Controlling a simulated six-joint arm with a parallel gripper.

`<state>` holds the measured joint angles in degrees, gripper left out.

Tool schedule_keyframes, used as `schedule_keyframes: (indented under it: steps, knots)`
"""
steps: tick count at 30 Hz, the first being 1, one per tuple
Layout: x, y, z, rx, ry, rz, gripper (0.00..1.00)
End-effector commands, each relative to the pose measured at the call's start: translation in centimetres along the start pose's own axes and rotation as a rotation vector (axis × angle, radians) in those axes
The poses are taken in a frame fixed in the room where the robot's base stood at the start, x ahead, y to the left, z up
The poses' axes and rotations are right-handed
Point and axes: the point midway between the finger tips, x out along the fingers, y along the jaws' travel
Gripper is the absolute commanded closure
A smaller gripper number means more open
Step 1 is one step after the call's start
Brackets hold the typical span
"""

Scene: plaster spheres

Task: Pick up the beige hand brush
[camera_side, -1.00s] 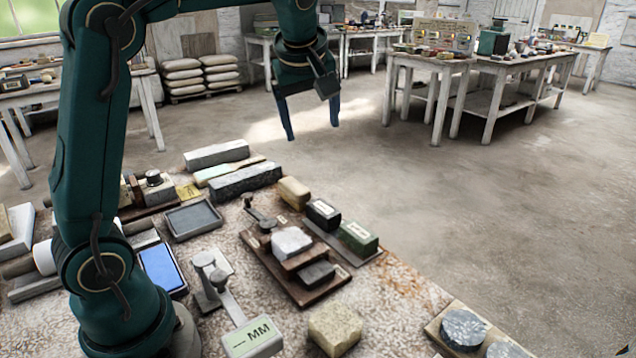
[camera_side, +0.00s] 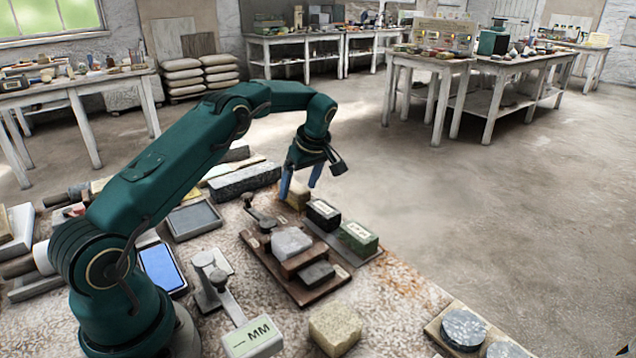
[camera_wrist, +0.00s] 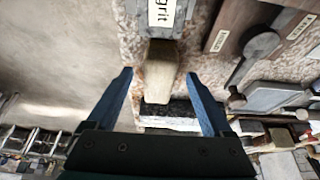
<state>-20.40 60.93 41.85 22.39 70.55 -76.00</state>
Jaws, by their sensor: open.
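The beige hand brush (camera_side: 299,199) appears as a small block-shaped beige piece lying behind the black labelled block. It also shows in the wrist view (camera_wrist: 160,72), lying lengthwise between my two blue fingers with a gap on each side. My gripper (camera_side: 298,191) is open and points down over the brush. In the wrist view my gripper (camera_wrist: 158,73) holds nothing. In the side view the fingers partly cover the brush, and I cannot tell how far above the table the tips are.
A black labelled block (camera_side: 323,214) and a green labelled block (camera_side: 359,237) stand close by on the right. A brown wooden stand with pale and grey blocks (camera_side: 292,243) is in front. A long dark stone (camera_side: 245,179) lies to the left. A yellowish block (camera_side: 335,328) sits nearer the front.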

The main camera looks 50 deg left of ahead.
Motion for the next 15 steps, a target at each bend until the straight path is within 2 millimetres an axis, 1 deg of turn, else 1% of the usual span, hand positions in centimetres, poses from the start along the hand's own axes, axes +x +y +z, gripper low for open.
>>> schedule_keyframes:
  steps: [1, 6, 14, 15]
  knots:
    - [0.7, -0.1, 0.0, 0.0, -0.001, -0.002, 0.15]
    - [1.9, 0.0, 0.0, 0.001, -0.001, 0.0, 0.15]
    - [2.0, 0.0, 0.0, 0.001, 0.0, 0.001, 0.15]
    - [2.0, 0.0, 0.0, 0.001, 0.0, 0.001, 0.26]
